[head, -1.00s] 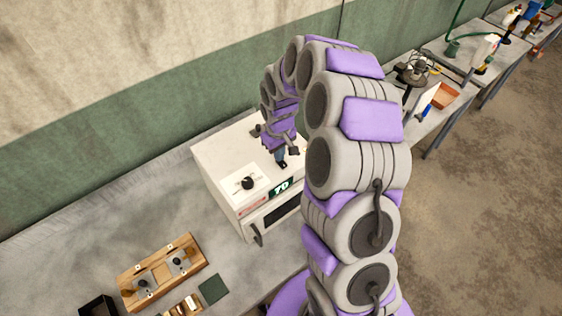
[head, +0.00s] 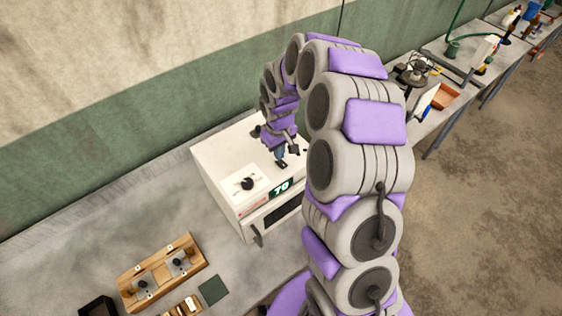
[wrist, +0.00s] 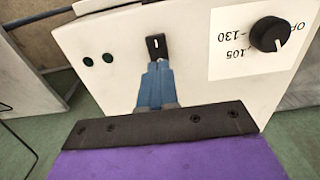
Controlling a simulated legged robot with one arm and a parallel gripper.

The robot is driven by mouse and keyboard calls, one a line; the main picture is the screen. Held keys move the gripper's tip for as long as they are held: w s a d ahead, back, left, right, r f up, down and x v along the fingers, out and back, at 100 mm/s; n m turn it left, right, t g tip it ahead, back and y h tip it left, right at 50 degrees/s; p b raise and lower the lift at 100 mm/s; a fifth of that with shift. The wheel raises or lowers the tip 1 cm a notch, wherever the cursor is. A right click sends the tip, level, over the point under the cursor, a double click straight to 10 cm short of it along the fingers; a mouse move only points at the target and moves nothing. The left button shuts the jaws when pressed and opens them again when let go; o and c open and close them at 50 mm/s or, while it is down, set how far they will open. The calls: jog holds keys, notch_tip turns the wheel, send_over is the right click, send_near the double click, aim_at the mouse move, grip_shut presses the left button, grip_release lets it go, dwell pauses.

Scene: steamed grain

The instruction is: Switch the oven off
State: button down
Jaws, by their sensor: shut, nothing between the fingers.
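The oven (head: 222,153) is a white box on the grey bench, with a display (head: 281,188) reading 70 on its front. Its top carries a black dial (head: 247,184) on a white label; the dial (wrist: 268,34) shows upper right in the wrist view. A small black switch (wrist: 156,46) with a white mark sits on the white panel, just beyond my blue fingertips (wrist: 158,66). My gripper (head: 281,160) is shut and empty, over the oven top. Whether the tips touch the switch I cannot tell.
Two dark round lamps (wrist: 98,59) sit left of the switch. The oven door has a handle (head: 257,236) at its front. A wooden fixture (head: 160,272) and a dark green square (head: 214,290) lie on the bench at lower left. The wall stands behind the oven.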

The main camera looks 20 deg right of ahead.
notch_tip(320, 180, up, 5)
jog(key=shift+r+p, duration=0.1)
jog(key=shift+p, duration=0.25)
dwell(0.3)
dwell(0.4)
jog(key=s+f+m+g+b, duration=0.1)
jog(key=s+f+b, duration=0.3)
jog(key=s+b, duration=0.7)
jog(key=s+f+m+b, duration=0.3)
jog(key=s+b, duration=0.8)
jog(key=s, duration=1.4)
jog(key=shift+f+m+g, duration=0.3)
jog(key=shift+f+g, duration=0.1)
jog(key=shift+f, duration=0.3)
jog(key=c, duration=1.8)
grip_release()
